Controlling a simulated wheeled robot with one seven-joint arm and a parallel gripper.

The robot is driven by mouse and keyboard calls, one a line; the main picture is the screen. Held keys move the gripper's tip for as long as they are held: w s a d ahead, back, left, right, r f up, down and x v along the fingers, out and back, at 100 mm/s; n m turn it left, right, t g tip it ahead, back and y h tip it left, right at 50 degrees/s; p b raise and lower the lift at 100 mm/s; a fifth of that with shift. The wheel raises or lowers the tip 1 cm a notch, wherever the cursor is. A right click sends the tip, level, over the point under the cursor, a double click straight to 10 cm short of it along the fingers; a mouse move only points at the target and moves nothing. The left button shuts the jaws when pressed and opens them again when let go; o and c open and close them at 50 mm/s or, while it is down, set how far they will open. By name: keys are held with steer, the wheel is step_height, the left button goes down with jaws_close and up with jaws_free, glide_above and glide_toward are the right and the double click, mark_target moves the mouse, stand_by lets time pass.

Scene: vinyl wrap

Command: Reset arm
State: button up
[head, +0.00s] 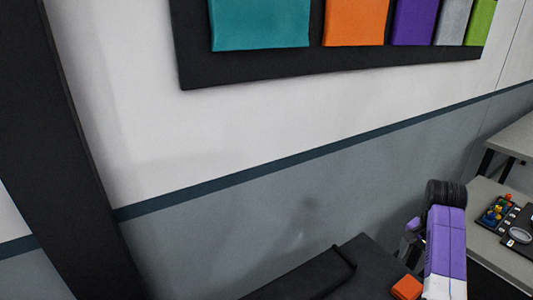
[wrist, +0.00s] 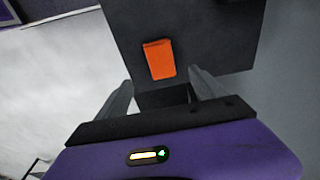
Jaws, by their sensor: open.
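My gripper (wrist: 160,95) shows in the wrist view with its two grey fingers spread apart, open and empty. Beyond the fingers, an orange block (wrist: 159,60) lies on a dark surface (wrist: 215,45). In the head view the orange block (head: 407,288) is at the bottom edge on the dark surface (head: 372,262), just left of my purple and white arm. My fingers cannot be made out in the head view. I cannot tell how far the fingers are from the block, but they do not touch it.
A dark panel with coloured swatches (head: 260,25) hangs on the wall. A dark upright post (head: 70,130) stands at the left. At the right, a grey table (head: 490,238) holds a tray of small coloured pieces (head: 497,211) and a round ring-like item (head: 520,235).

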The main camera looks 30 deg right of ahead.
steer(key=w+d+r+n+t+h, duration=0.4)
steer(key=w+d+t+h, duration=0.15)
steer(key=w, duration=0.25)
steer(key=s+a+n+t+h, duration=0.25)
steer(key=a+n+t, duration=0.45)
steer(key=a, duration=1.2)
steer(key=s+a+r+n+t+y+b, duration=0.1)
steer(key=s+a+r+n+t+y, duration=0.15)
steer(key=s+a, duration=0.65)
steer(key=s+a+r+n+t+y+b, duration=0.1)
steer(key=s+a+n+t+y, duration=0.15)
steer(key=s+a, duration=0.65)
steer(key=s+a+f+n+g+y, duration=0.1)
steer(key=s+a+y, duration=0.3)
steer(key=s+a, duration=0.5)
steer(key=shift+s+a+f+g, duration=0.4)
steer(key=shift+s+g, duration=0.25)
steer(key=shift+g, duration=0.2)
